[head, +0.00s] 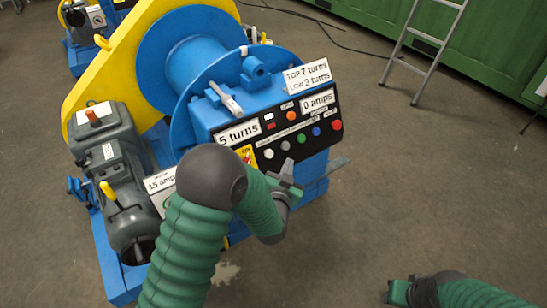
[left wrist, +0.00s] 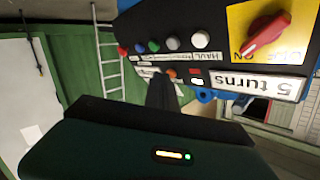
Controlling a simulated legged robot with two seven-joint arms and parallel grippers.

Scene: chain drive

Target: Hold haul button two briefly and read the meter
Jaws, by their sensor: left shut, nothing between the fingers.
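The row also shows in the left wrist view, with the grey button (left wrist: 172,43). The meter card (head: 317,102) reads "0 amps". My left gripper (head: 288,167) is shut and empty, just below the grey button in the head view; I cannot tell whether it touches the panel. My right gripper (head: 398,291) is low at the right, apart from the machine; its jaws are unclear.
A card (head: 238,134) reads "5 turns"; another (head: 307,76) reads "TOP 7 turns, LOW 3 turns". A red switch (left wrist: 266,35) sits on a yellow plate. Floor at right is clear up to the ladder (head: 425,45).

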